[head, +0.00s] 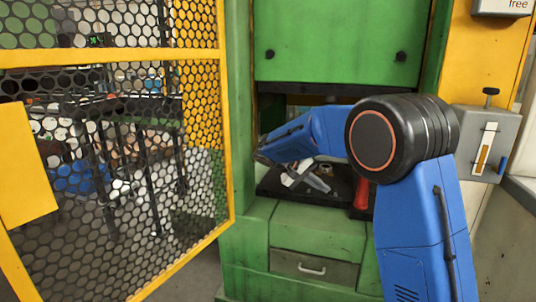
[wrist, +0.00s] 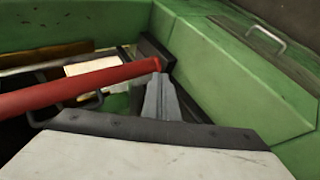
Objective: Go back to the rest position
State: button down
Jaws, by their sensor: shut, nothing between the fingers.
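My gripper (head: 325,187) is in the opening of the green machine (head: 337,38), at the end of my bent blue arm. Its grey fingers are together and nothing shows between them. They point to the lower right, toward a red bar (head: 362,192) at the right of the opening. In the wrist view the shut fingers (wrist: 164,82) show in the middle. The red bar (wrist: 80,87) runs in from the left and ends close to the fingertips. I cannot tell whether they touch.
An open yellow mesh door (head: 226,120) stands to the left. The machine's green front has a drawer handle (head: 311,270) below the opening; a handle (wrist: 251,32) also shows in the wrist view. A grey lever box (head: 482,140) is on the right. A dark ledge (head: 275,184) lines the opening.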

jog(key=s+d+r+y, duration=0.25)
jog(key=s+d, duration=0.25)
jog(key=s, duration=0.7)
jog(key=s+d+r+y, duration=0.2)
jog(key=s+d+y, duration=0.15)
jog(key=s, duration=0.85)
jog(key=s+f+t+y, duration=0.1)
jog(key=s+f+y, duration=0.1)
jog(key=s, duration=0.9)
jog(key=s+f+t+y, duration=0.1)
jog(key=s+f, duration=0.3)
jog(key=s, duration=0.7)
jog(key=shift+s+a+f+t+y, duration=0.15)
jog(key=shift+a+f+t+y, duration=0.25)
jog(key=shift+y, duration=0.2)
